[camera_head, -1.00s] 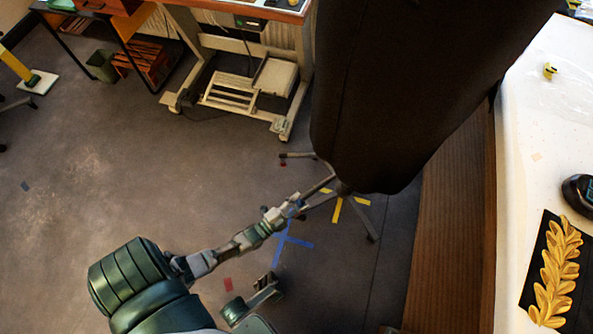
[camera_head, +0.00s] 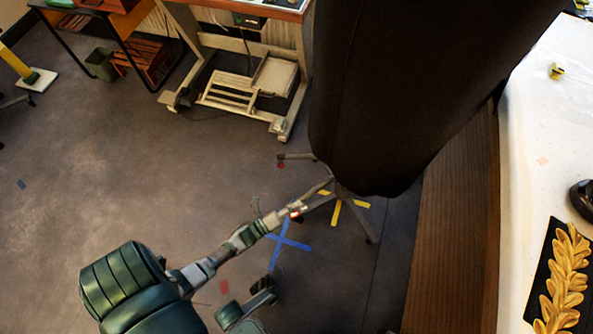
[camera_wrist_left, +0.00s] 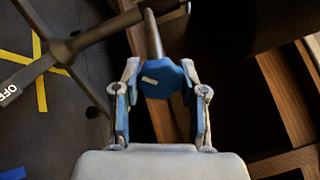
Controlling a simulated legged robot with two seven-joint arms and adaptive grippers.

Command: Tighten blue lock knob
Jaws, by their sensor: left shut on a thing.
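The blue lock knob (camera_wrist_left: 160,78) is faceted with a pale mark on its face and shows in the left wrist view. It sits by a grey metal rod of the stand. My left gripper (camera_wrist_left: 160,96) has one finger on each side of it and is shut on it. In the head view my left gripper (camera_head: 296,212) reaches the stand's legs (camera_head: 340,188) under the dark dress form (camera_head: 400,90). The knob cannot be made out there. My right gripper is not in view.
A wooden table side (camera_head: 455,240) and a white tabletop (camera_head: 545,130) with a gold leaf piece (camera_head: 566,280) stand at right. A wheeled cream frame (camera_head: 240,90) stands behind. Blue tape (camera_head: 290,243) and yellow tape (camera_head: 336,212) mark the floor. The floor at left is mostly clear.

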